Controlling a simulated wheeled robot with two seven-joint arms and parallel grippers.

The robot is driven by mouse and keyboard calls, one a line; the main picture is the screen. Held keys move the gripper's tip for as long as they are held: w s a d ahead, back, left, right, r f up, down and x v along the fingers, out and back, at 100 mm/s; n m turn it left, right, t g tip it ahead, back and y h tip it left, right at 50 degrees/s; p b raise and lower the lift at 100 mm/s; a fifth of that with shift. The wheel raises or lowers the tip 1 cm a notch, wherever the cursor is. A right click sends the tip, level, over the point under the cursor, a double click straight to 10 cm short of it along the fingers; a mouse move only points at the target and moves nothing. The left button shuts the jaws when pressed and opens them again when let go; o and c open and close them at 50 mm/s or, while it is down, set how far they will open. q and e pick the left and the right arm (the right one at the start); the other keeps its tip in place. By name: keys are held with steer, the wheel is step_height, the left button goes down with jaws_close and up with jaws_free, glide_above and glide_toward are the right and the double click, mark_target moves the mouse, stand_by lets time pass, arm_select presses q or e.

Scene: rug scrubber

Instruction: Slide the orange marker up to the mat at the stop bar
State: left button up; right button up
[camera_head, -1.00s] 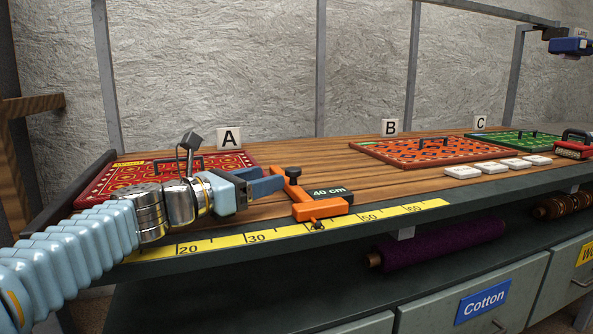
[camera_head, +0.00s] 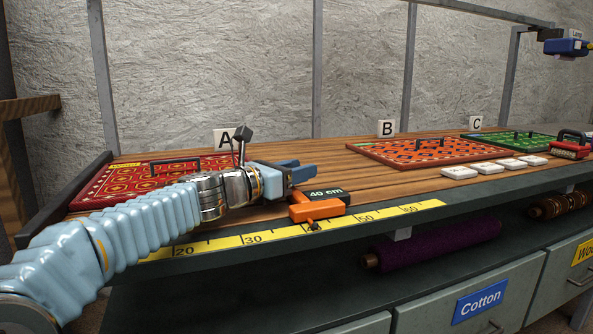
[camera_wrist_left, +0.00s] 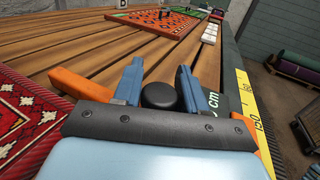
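The orange marker (camera_head: 318,210) sits across the front edge of the wooden table by the yellow scale, beside a black "40 cm" label (camera_head: 326,195). Its round black knob (camera_wrist_left: 160,96) shows in the left wrist view. My left gripper (camera_head: 303,169) is open, with its two blue fingers on either side of the knob, very close to it; contact is unclear. In the head view the fingers hide the knob. The red patterned mat (camera_head: 105,186) lies at the table's left end, against the dark stop bar (camera_head: 62,200). My right gripper is not in view.
An orange mat (camera_head: 425,150) by sign B (camera_head: 387,128) and a green mat (camera_head: 520,141) lie farther right. Several white blocks (camera_head: 490,167) and a red brush (camera_head: 570,150) are near the right front. Bare wood lies between the red and orange mats.

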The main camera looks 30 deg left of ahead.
arm_select(q)
steer(key=c, duration=0.5)
steer(key=shift+o, duration=0.2)
steer(key=shift+s+a, duration=0.45)
steer(key=shift+s, duration=0.05)
steer(key=o, duration=0.8)
steer(key=shift+o, duration=0.2)
steer(key=shift+s, duration=0.1)
steer(key=v, duration=1.3)
steer(key=shift+s+a, duration=0.1)
steer(key=shift+s, duration=0.15)
